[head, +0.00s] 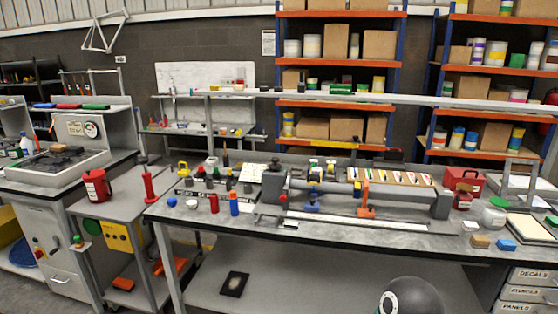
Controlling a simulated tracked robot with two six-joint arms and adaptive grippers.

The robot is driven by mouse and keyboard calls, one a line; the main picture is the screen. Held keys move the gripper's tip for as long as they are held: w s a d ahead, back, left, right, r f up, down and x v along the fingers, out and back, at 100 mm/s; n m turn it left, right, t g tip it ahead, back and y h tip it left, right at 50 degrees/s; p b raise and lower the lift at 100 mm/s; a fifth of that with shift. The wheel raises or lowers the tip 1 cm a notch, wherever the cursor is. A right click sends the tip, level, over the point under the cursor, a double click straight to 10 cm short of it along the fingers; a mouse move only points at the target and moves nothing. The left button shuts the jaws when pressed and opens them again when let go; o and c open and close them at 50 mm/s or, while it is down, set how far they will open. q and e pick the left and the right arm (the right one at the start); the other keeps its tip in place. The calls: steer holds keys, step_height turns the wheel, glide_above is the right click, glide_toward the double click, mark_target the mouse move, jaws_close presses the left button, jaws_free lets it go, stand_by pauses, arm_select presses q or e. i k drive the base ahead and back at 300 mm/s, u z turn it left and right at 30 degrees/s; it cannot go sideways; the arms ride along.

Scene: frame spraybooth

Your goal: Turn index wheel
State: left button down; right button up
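A long grey fixture (400,197) lies across the middle of the workbench, with a horizontal bar between two end blocks. Its left end block (272,188) carries a small dark round part (275,164) on top, which may be the index wheel; it is too small to tell. Orange and blue clamps (366,200) sit along the bar. Neither of my grippers shows in the head view. A dark rounded part of my own body shows at the bottom right edge.
Several small bottles and caps stand left of the fixture, including a blue bottle (234,204). A red case (462,181) and a white-lidded jar (495,212) stand at its right. A raised shelf (330,95) runs behind. The bench front edge (330,238) is mostly clear.

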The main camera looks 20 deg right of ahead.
mark_target(274, 166)
steer(key=i, duration=0.9)
steer(key=z, duration=0.05)
